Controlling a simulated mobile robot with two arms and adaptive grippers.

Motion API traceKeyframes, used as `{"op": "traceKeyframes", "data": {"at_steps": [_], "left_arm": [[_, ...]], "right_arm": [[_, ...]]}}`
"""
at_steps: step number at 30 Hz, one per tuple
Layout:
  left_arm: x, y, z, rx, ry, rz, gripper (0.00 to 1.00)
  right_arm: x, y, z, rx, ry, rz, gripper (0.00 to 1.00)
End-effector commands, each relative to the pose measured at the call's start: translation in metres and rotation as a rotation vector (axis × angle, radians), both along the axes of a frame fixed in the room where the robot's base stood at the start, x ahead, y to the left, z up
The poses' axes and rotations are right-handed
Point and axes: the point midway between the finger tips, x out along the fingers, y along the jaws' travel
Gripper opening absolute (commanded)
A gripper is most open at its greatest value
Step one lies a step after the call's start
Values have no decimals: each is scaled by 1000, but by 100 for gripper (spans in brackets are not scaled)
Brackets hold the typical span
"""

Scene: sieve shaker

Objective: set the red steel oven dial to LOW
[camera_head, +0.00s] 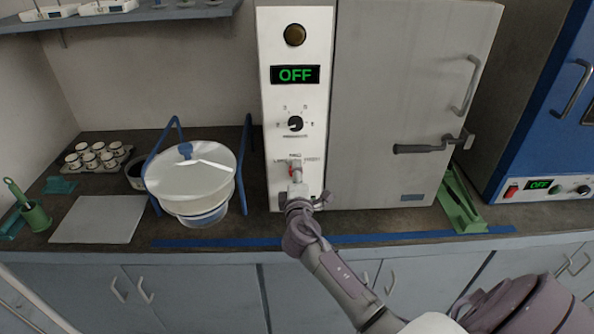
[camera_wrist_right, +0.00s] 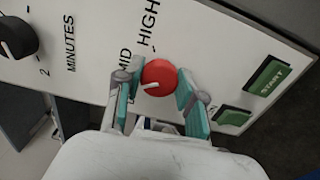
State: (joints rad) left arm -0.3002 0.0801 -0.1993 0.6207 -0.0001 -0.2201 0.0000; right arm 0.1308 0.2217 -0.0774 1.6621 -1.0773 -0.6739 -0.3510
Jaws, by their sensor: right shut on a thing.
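The red dial (camera_wrist_right: 160,74) is round, with a short white pointer mark, on the white front panel of the steel oven (camera_head: 400,80). The pointer faces left and slightly down in the right wrist view, below the MID label. HIGH is printed above MID; the LOW label is hidden behind a finger in that view. My right gripper (camera_wrist_right: 157,92) is shut on the dial, one teal-padded finger on each side. In the head view my right gripper (camera_head: 296,180) is at the panel's lower part and the dial shows only as a bit of red. My left gripper is not in view.
A black minutes knob (camera_head: 295,123) and a display reading OFF (camera_head: 295,75) sit above the dial. A green START button (camera_wrist_right: 268,77) is nearby on the panel. A covered bowl in a blue stand (camera_head: 192,180) stands to the left; a green rack (camera_head: 460,205) stands at right.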

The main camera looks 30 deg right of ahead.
Motion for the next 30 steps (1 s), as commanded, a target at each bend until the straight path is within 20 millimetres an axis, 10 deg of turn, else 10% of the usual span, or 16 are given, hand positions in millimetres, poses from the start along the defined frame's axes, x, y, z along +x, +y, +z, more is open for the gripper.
{"op": "traceKeyframes", "data": {"at_steps": [30], "left_arm": [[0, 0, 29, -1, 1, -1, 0]], "right_arm": [[0, 1, 0, -440, 270, 2, 4]]}}
